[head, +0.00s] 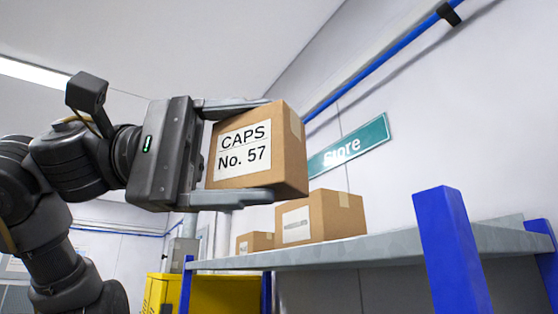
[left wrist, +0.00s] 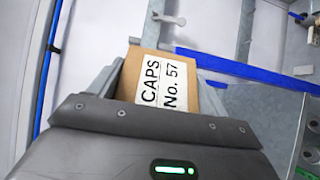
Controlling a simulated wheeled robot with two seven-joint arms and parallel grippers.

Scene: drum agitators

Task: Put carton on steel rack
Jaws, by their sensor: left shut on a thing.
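A brown carton (head: 290,150) labelled "CAPS No. 57" is held in my left gripper (head: 236,152) in the head view. One finger lies along its top and the other along its underside. The carton also shows in the left wrist view (left wrist: 134,72), between the fingers. The steel rack (head: 390,248) has a grey shelf and blue posts at the lower right. The held carton is up near shelf height, in front of and above the shelf's left part in the picture; its exact distance from the shelf is unclear. My right gripper is out of view.
Two other cartons stand on the shelf, a larger one (head: 322,216) and a smaller one (head: 256,242) further left. The shelf's right part looks bare. A blue post (head: 450,250) rises above the shelf in front. A yellow cabinet (head: 225,292) stands behind, below the shelf.

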